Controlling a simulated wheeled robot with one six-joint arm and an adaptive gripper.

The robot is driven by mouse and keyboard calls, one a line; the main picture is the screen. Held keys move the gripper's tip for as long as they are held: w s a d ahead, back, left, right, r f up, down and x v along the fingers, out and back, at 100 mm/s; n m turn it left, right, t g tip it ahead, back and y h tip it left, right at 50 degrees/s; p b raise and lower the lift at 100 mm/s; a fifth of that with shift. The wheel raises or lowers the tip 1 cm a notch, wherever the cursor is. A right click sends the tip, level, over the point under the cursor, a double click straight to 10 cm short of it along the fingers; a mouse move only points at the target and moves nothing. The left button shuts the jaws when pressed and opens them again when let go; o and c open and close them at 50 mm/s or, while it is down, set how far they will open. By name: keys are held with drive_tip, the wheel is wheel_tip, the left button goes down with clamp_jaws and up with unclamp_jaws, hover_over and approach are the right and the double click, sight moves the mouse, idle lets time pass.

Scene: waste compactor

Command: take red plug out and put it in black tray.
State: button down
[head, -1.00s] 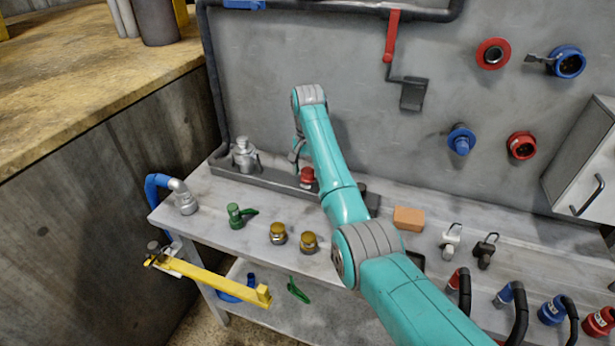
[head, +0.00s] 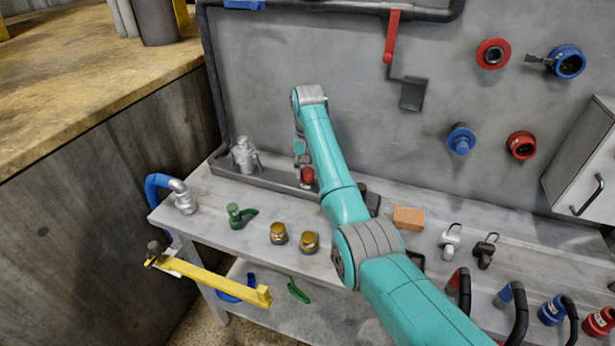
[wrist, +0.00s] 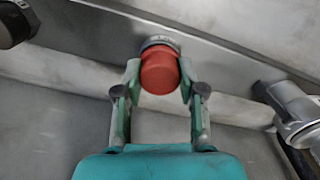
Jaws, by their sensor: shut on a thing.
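The red plug (head: 307,175) stands at the long dark grey tray (head: 270,180) along the back of the bench. In the wrist view the red plug (wrist: 159,72) has a grey collar at its far end. My gripper (wrist: 158,85) is shut on the red plug, with one green finger on each side of it. In the head view my gripper (head: 302,158) is small and partly hidden by my arm. Whether the plug's base touches the tray floor cannot be told.
A silver fitting (head: 243,156) stands in the tray's left end, and a dark round part (head: 362,188) is at its right. Brass fittings (head: 278,232), a green valve (head: 238,215) and an orange block (head: 408,218) stand on the bench. The grey wall panel (head: 320,60) rises behind.

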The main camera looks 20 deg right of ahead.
drive_tip(key=shift+n, duration=0.6)
drive_tip(key=n, duration=0.3)
drive_tip(key=shift+n, duration=1.1)
drive_tip(key=shift+n, duration=0.9)
drive_tip(key=n, duration=0.3)
